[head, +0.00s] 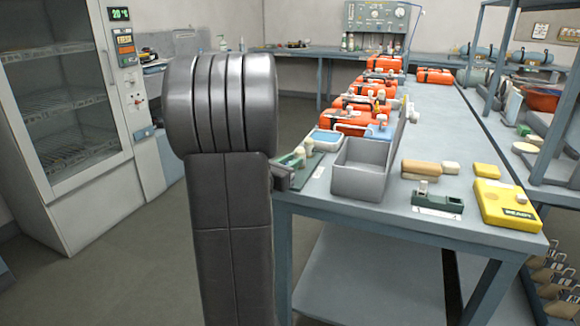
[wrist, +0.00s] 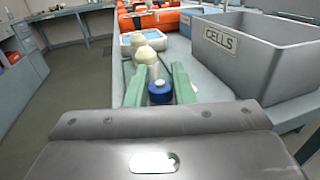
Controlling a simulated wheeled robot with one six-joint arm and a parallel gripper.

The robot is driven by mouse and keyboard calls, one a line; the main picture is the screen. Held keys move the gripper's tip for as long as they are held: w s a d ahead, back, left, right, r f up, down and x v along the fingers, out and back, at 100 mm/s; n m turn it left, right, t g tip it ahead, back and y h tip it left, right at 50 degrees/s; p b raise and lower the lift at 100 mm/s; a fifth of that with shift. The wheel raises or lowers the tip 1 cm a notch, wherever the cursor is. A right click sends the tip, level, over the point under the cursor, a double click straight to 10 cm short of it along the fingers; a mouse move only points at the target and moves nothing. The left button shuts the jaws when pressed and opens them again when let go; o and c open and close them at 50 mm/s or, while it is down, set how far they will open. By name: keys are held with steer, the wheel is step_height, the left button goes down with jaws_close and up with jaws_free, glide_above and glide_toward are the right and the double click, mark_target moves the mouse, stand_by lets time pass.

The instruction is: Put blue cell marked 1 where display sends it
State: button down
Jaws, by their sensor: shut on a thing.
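The mark on the cell cannot be read. Cream-topped cells (wrist: 146,56) stand in a row just beyond the fingertips. In the head view my arm hides most of the gripper, and the blue cell cannot be made out. A yellow device (head: 507,205) at the table's right front corner has a display (head: 519,213) reading READY. A dark green holder (head: 437,203) with a small pale-topped piece stands left of it.
A grey bin (head: 361,168), labelled CELLS in the wrist view (wrist: 220,40), stands right of my gripper, its walls raised. A blue-topped tray (head: 326,137) lies behind. Orange cases (head: 345,119) line the table farther back. Tan and yellow blocks (head: 420,168) lie right of the bin.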

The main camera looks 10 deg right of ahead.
steer(key=shift+f, duration=0.1)
steer(key=shift+f, duration=0.15)
steer(key=c, duration=1.2)
jaws_free()
steer(key=shift+c, duration=0.2)
steer(key=shift+r, duration=0.3)
steer(key=p+v, duration=0.1)
steer(key=v, duration=1.1)
steer(key=shift+f, duration=0.15)
